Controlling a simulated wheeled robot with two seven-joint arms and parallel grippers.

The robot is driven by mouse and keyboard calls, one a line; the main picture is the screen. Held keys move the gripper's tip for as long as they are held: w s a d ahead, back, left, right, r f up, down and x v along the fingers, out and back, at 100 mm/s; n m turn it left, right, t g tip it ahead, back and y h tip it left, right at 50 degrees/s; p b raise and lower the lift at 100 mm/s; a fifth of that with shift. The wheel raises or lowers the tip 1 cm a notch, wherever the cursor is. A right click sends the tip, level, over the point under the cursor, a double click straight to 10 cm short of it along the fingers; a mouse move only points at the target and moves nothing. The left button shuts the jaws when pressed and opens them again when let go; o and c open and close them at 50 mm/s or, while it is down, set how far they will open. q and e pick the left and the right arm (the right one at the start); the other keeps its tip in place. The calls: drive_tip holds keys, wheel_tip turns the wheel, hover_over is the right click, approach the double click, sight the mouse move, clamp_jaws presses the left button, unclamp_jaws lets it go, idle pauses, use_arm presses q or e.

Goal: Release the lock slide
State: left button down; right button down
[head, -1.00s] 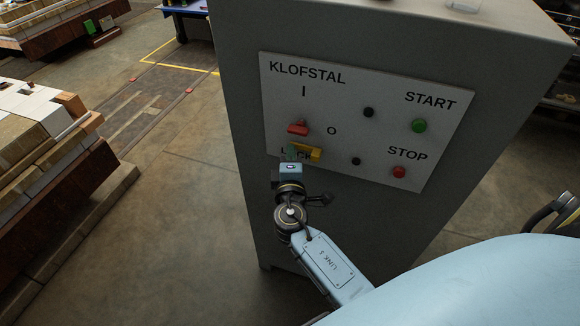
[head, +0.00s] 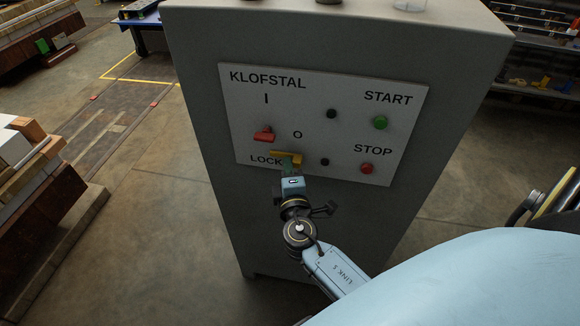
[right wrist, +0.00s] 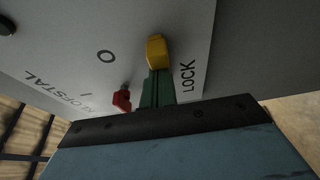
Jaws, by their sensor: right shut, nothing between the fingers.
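A red rotary handle (head: 264,134) sits above the slide, between the I and O marks, and shows in the right wrist view (right wrist: 122,98). My left gripper is out of view.
The panel is on a tall grey cabinet (head: 215,190). A green START button (head: 380,122), a red STOP button (head: 367,168) and two dark round fittings lie right of the slide. Stacked boards (head: 35,190) stand at the left. The floor between is clear.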

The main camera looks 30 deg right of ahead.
sight(271, 155)
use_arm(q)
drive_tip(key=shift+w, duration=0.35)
use_arm(e)
drive_tip(key=shift+s+d, duration=0.15)
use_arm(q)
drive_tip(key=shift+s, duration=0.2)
